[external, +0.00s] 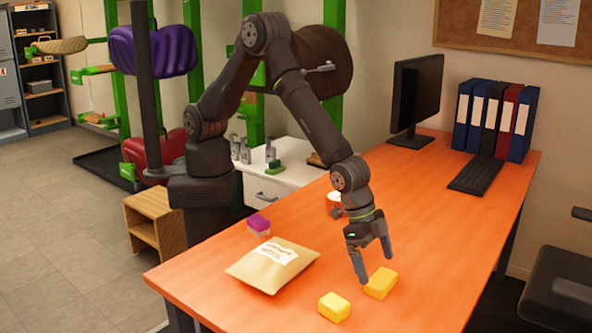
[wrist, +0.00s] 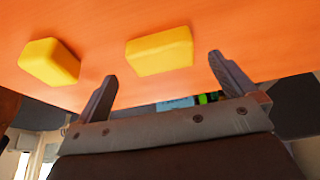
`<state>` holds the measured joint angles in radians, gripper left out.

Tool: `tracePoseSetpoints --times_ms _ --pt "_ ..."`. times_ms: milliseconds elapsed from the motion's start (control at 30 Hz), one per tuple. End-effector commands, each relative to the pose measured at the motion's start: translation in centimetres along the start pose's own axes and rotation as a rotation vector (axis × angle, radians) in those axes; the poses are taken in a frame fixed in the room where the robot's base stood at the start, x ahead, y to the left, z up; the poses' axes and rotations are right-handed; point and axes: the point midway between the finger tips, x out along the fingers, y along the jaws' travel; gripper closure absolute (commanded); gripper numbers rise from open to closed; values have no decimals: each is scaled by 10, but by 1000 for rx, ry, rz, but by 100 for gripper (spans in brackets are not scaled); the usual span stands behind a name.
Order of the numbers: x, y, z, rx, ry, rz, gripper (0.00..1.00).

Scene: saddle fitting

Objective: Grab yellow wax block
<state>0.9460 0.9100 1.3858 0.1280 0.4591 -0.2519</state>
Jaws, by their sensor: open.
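Two yellow blocks lie on the orange desk (external: 440,215). One yellow block (external: 381,283) is right by my gripper (external: 376,266); the other yellow block (external: 334,307) lies to its left, nearer the front edge. My gripper points down with its fingers apart and nothing between them, just above and behind the right-hand block. In the wrist view one block (wrist: 160,51) shows beyond the gap between the fingertips (wrist: 162,68), and the other block (wrist: 49,62) is off to the left. Whether a finger touches the block cannot be told.
A tan paper packet (external: 272,265) lies left of the blocks, with a small purple-topped box (external: 259,226) behind it. A white round item (external: 335,198) is partly hidden by my arm. A monitor (external: 415,95), keyboard (external: 476,175) and binders (external: 495,118) stand at the back. The right side of the desk is clear.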

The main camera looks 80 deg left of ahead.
Motion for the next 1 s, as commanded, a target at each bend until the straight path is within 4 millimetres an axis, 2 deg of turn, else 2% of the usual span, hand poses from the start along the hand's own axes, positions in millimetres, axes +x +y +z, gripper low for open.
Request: tracePoseSetpoints --times_ms 100,233,567,667,833,1000 --pt "19 -2 0 -1 -4 -1 0" --pt "33 -2 -1 0 -2 0 0" --pt "39 -2 -1 0 0 0 0" --pt "39 -2 -1 0 0 0 16" --pt "39 -2 -1 0 0 0 48" --pt "39 -2 -1 0 0 0 48"
